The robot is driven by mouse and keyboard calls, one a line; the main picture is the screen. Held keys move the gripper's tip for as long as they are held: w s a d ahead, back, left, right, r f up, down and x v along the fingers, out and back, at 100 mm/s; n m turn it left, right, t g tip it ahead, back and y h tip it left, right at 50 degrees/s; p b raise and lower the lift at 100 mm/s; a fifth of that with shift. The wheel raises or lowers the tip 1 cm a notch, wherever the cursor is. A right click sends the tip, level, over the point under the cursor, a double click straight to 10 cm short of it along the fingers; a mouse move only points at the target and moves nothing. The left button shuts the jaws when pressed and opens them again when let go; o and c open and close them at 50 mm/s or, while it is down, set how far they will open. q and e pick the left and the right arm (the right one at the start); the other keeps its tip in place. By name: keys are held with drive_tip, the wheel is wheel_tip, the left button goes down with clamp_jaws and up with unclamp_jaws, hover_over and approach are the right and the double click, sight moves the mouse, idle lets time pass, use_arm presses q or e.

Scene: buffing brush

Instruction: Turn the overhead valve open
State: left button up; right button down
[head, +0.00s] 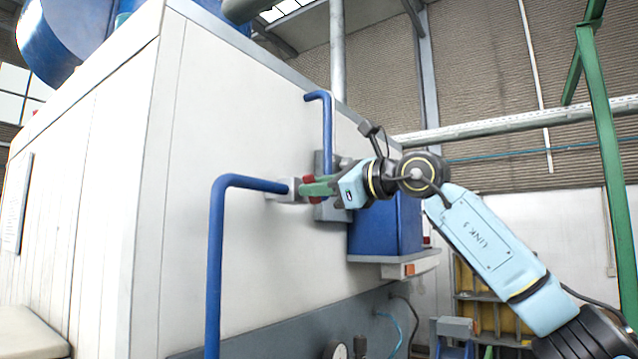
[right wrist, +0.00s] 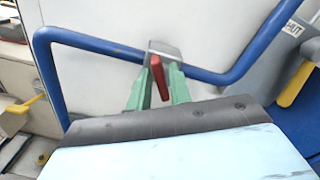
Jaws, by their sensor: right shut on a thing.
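The valve has a grey body (head: 284,191) on the blue pipe (head: 248,182) beside the white cabinet wall. Its red handle (head: 309,179) is mostly covered by my right gripper (head: 312,189), whose green fingers are closed around it. In the right wrist view, the red handle (right wrist: 157,76) stands between the two green fingers of the right gripper (right wrist: 158,84), just in front of the grey valve body (right wrist: 165,48) on the blue pipe (right wrist: 100,44). My left gripper is in neither view.
The large white cabinet (head: 230,110) is close behind the valve. A blue box (head: 392,228) is mounted right of it, below my arm. A yellow lever (right wrist: 296,84) shows in the right wrist view. A green post (head: 608,150) stands at far right.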

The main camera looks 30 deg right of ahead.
drive_tip(key=n+p, duration=0.2)
drive_tip(key=n, duration=0.4)
drive_tip(key=n+p, duration=0.2)
drive_tip(key=n, duration=0.3)
drive_tip(key=shift+a+f+n, duration=0.15)
drive_tip(key=shift+f+n, duration=0.05)
drive_tip(key=shift+n, duration=0.2)
idle(0.3)
drive_tip(key=c, duration=1.5)
unclamp_jaws()
drive_tip(key=shift+s, duration=0.1)
